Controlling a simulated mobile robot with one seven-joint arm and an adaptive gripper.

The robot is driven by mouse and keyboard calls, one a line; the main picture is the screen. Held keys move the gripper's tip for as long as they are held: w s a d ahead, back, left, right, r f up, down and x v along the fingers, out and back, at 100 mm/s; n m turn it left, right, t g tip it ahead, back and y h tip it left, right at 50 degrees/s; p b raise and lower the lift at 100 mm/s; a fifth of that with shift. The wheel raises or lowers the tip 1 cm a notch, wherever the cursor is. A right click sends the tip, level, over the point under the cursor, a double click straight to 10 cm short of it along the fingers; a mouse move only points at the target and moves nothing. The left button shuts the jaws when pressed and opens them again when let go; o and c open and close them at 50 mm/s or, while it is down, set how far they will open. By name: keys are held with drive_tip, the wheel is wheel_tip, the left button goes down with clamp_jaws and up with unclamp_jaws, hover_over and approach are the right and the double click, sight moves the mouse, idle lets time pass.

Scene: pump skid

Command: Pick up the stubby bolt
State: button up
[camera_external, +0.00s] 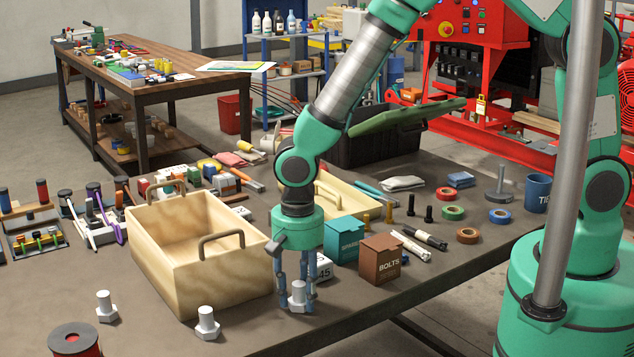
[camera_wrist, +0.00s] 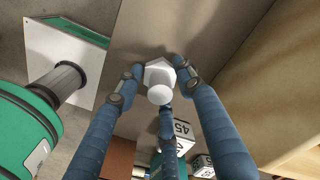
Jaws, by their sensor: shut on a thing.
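A stubby pale grey bolt (camera_external: 298,297) stands head down, shank up, near the front edge of the workbench. My gripper (camera_external: 297,300) points straight down with its blue fingers shut around it. In the wrist view the bolt (camera_wrist: 158,75) sits between the fingertips (camera_wrist: 157,80), its hex head beyond the round shank end. I cannot tell whether its head still touches the bench. Two similar pale bolts stand head down to the left, one close to the front (camera_external: 207,323) and one farther left (camera_external: 106,307).
A wooden box with handles (camera_external: 225,270) stands just left of my gripper. A brown BOLTS box (camera_external: 381,260) and a teal box (camera_external: 343,240) stand to the right, with a numbered white block (camera_external: 323,266) behind the fingers. The bench's front right is bare.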

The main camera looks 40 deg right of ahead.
drive_tip(key=shift+r, duration=0.6)
drive_tip(key=shift+s+d+r+p, duration=0.2)
drive_tip(key=shift+r+p, duration=0.15)
drive_tip(key=shift+r, duration=0.3)
drive_tip(key=shift+s+d+r+p, duration=0.15)
drive_tip(key=shift+r+p, duration=0.2)
drive_tip(key=shift+r, duration=0.25)
drive_tip(key=s+d+r+p, duration=0.1)
drive_tip(key=s+d+p, duration=0.1)
drive_tip(key=s+d, duration=0.7)
drive_tip(key=d, duration=0.2)
drive_tip(key=shift+s+d, duration=0.2)
drive_tip(key=shift+d, duration=0.15)
drive_tip(key=shift+r, duration=0.25)
wheel_tip(320, 180, up, 13)
drive_tip(key=n+p, duration=0.1)
drive_tip(key=p, duration=0.1)
hover_over(303, 283)
drive_tip(key=w+a, duration=0.4)
drive_tip(key=w, duration=0.6)
drive_tip(key=w+a+f+n+p, duration=0.1)
drive_tip(key=w+a, duration=0.2)
drive_tip(key=w, duration=0.3)
drive_tip(key=w+a+f, duration=0.1)
drive_tip(key=w+a, duration=0.2)
drive_tip(key=w, duration=0.2)
drive_tip(key=f, duration=0.5)
drive_tip(key=shift+w, duration=0.35)
